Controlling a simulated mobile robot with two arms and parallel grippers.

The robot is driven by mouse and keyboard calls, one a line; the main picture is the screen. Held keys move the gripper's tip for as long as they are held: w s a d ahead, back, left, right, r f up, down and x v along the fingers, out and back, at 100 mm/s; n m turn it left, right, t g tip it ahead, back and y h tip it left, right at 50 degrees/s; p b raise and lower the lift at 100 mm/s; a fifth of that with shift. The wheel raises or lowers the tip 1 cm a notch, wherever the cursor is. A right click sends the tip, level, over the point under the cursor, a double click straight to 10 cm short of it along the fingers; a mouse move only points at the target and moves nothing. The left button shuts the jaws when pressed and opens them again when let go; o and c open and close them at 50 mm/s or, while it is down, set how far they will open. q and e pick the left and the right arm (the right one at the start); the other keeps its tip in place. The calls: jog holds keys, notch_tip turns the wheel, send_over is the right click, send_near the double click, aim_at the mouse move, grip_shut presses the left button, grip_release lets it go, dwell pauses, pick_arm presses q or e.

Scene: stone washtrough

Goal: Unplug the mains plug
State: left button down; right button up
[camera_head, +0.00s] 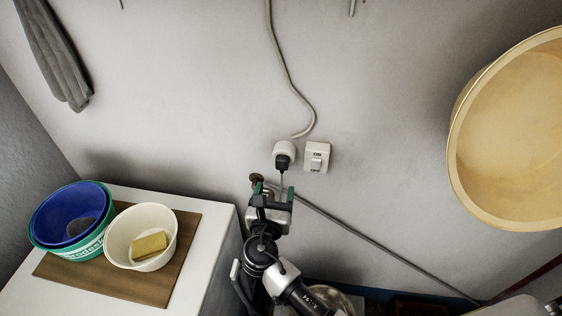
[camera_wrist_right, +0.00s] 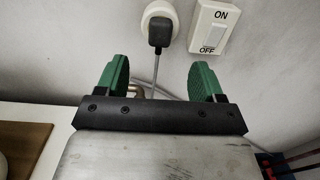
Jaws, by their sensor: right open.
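The black mains plug (camera_head: 283,161) sits in the round white wall socket (camera_head: 285,148), and its cable hangs down from it. In the right wrist view the plug (camera_wrist_right: 160,30) is in the socket (camera_wrist_right: 157,11), beyond the fingertips and between their lines. My right gripper (camera_head: 272,191) is open and empty just below the plug, apart from it. In the right wrist view its green fingers (camera_wrist_right: 158,75) stand wide apart with the cable (camera_wrist_right: 155,72) showing between them. My left gripper is in neither view.
An ON/OFF switch (camera_head: 316,157) is right of the socket, with a wall cable (camera_head: 297,88) above. A white cabinet (camera_head: 222,235) with bowls (camera_head: 119,245) stands left; a large yellow tub (camera_head: 512,140) hangs right.

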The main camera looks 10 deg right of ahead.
aim_at(281, 167)
jog(key=shift+b+x, duration=0.95)
jog(key=shift+x, duration=3.55)
jog(key=shift+p, duration=0.35)
grip_shut()
jog(key=shift+s, duration=0.1)
jog(key=shift+s+a, duration=0.1)
jog(key=shift+p+v, duration=0.45)
jog(key=shift+v, duration=0.35)
jog(key=shift+p+v, duration=0.75)
jog(key=shift+v, duration=1.25)
